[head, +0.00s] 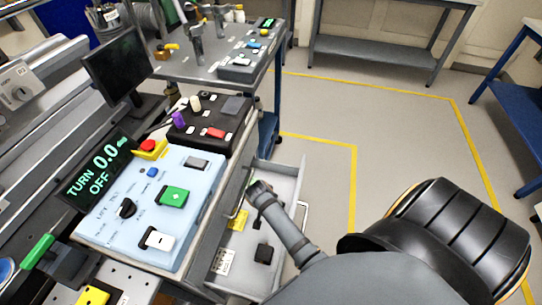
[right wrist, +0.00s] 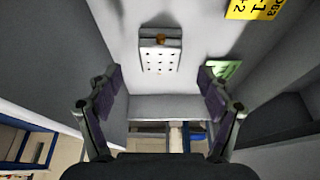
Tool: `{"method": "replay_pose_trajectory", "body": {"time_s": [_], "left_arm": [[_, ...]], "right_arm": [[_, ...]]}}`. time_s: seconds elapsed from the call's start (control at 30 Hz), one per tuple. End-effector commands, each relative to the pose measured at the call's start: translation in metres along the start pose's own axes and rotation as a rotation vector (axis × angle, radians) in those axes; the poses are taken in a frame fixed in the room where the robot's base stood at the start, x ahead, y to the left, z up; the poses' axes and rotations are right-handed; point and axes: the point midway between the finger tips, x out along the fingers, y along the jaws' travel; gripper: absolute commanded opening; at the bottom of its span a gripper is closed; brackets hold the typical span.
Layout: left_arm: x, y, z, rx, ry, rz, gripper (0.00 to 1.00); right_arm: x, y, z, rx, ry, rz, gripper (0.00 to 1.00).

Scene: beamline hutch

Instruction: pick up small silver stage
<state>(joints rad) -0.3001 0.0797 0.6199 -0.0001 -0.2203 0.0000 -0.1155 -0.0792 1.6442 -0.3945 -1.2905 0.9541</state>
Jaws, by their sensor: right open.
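The small silver stage (right wrist: 160,55) is a light grey block with rows of dark holes and a brass-coloured knob at its top. It lies on the drawer floor in the right wrist view. I cannot make it out in the head view, where my right gripper and arm cover that part. My right gripper (right wrist: 160,95) is open, with one finger to each side below the stage in the picture; nothing is between the fingers. In the head view my right gripper (head: 258,189) reaches into the open drawer (head: 283,172). My left gripper is not in view.
A green tag (right wrist: 223,70) lies beside the right finger, and a yellow label (right wrist: 256,8) is beyond it. A black item (head: 263,253) and a white label (head: 222,262) are in the drawer's near part. Drawer walls are close. A light blue control box (head: 150,205) stands left.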

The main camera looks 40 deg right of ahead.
Motion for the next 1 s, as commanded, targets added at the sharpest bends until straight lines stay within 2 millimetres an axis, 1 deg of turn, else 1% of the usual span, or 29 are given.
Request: {"method": "replay_pose_trajectory", "body": {"time_s": [0.03,0.1,0.23,0.33,0.5,0.53,1.0], "left_arm": [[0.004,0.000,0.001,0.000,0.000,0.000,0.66],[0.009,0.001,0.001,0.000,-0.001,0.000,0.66],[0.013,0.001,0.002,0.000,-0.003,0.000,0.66],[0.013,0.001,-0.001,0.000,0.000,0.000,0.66],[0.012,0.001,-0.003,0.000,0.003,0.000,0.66],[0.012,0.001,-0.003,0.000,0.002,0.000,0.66],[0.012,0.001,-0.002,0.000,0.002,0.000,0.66]], "right_arm": [[0.011,0.001,-0.002,-0.003,0.002,0.003,0.79],[0.024,0.000,-0.005,-0.003,0.003,0.003,0.79],[0.042,0.000,-0.005,-0.001,0.001,0.003,0.79],[0.046,0.000,-0.005,-0.001,0.002,0.001,0.79],[0.046,0.000,-0.005,-0.001,0.001,0.001,0.79],[0.046,0.000,-0.005,-0.001,0.001,0.001,0.78],[0.046,0.000,-0.005,-0.001,0.001,0.001,0.14]]}}
